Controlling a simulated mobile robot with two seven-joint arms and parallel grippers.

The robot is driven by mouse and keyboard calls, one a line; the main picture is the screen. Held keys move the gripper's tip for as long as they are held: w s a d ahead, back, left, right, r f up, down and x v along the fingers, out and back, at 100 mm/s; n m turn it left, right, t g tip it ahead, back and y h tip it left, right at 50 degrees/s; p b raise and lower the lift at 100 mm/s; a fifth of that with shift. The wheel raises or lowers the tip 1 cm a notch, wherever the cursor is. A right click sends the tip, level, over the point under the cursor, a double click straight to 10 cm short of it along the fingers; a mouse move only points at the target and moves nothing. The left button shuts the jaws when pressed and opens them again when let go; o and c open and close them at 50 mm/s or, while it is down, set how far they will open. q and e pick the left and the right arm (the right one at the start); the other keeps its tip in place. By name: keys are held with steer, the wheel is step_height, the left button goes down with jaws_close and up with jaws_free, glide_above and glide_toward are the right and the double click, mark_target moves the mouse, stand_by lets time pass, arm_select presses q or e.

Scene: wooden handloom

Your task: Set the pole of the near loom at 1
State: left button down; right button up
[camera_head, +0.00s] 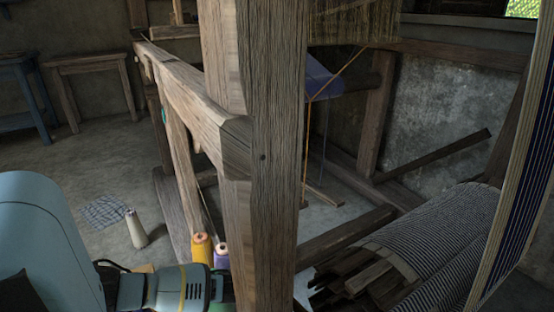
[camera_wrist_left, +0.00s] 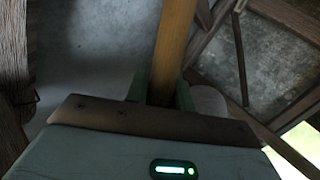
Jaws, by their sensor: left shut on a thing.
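The near loom's thick wooden frame (camera_head: 275,150) fills the middle of the head view, with a tall post and a beam running back to the left. My left gripper (camera_wrist_left: 160,88) is shut on a yellowish-brown wooden pole (camera_wrist_left: 176,40), which runs between its two green fingers and up out of the wrist view. In the head view my left wrist reaches in low from the left, and its end is partly hidden behind the post. I cannot make out the held pole there, nor any number marks. My right gripper is out of view.
A yellow spool (camera_head: 201,250) and a purple spool (camera_head: 221,258) stand close to my left wrist. A pale cone (camera_head: 136,230) stands on the floor beside a checked cloth (camera_head: 103,211). Striped cloth (camera_head: 440,240) lies at the right. Open floor lies at the left.

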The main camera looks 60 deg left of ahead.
arm_select(q)
step_height(320, 180, up, 16)
steer(key=a+m+t+y+p, duration=0.1)
steer(key=m+y+p, duration=0.2)
steer(key=p, duration=0.6)
steer(key=shift+a+f+y+p, duration=0.2)
steer(key=shift+a+y+p, duration=0.15)
steer(key=shift+y, duration=0.35)
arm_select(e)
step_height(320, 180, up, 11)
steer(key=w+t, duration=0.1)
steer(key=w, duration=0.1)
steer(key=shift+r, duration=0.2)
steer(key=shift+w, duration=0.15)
arm_select(q)
steer(key=c, duration=1.2)
jaws_free()
steer(key=shift+f, duration=0.15)
steer(key=shift+d, duration=0.1)
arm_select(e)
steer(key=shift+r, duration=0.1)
